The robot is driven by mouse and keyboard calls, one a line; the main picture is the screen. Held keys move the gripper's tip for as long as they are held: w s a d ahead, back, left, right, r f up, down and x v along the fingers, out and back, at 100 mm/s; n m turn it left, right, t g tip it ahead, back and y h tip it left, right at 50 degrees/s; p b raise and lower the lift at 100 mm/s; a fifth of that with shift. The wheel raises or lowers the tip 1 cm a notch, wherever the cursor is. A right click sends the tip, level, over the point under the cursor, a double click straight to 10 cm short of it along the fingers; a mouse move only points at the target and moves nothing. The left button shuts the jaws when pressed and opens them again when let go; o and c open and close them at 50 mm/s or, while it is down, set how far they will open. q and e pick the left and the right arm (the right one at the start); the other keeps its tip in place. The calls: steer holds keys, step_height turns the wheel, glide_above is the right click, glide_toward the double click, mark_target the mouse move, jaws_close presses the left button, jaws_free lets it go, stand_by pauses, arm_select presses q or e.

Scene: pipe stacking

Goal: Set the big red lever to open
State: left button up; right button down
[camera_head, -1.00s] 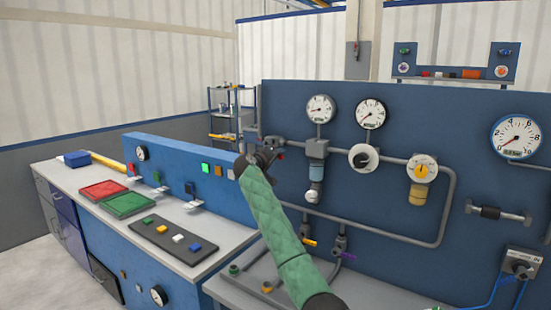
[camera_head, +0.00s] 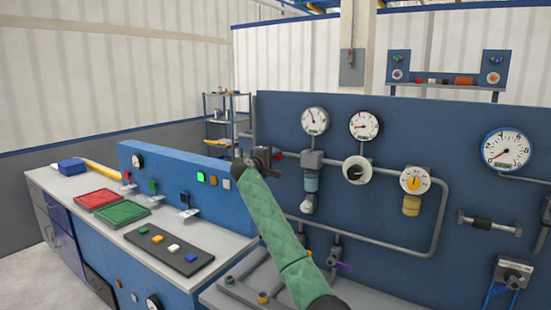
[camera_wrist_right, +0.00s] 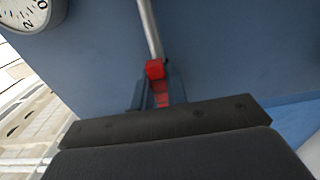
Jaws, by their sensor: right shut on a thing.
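The big red lever (camera_head: 278,156) is at the left part of the upright blue panel, by the pipe under the left gauge. Only a small red part shows beside my right gripper (camera_head: 264,158) in the head view. In the right wrist view the red lever (camera_wrist_right: 155,69) is between the two fingers of my right gripper (camera_wrist_right: 158,92), which is shut on it. A grey pipe runs up behind it. Most of the lever's grip and its pivot are hidden. My left gripper is not in view.
The blue panel (camera_head: 400,225) carries a left gauge (camera_head: 315,121), a middle gauge (camera_head: 364,126), pipes and a yellow dial (camera_head: 414,181). A workbench with a red tray (camera_head: 97,199) and a green tray (camera_head: 123,213) stands at left. My green right arm crosses the lower middle.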

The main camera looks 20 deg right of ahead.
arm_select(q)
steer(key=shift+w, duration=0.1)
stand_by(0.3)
arm_select(e)
steer(key=c, duration=1.4)
jaws_free()
steer(key=shift+a, duration=0.1)
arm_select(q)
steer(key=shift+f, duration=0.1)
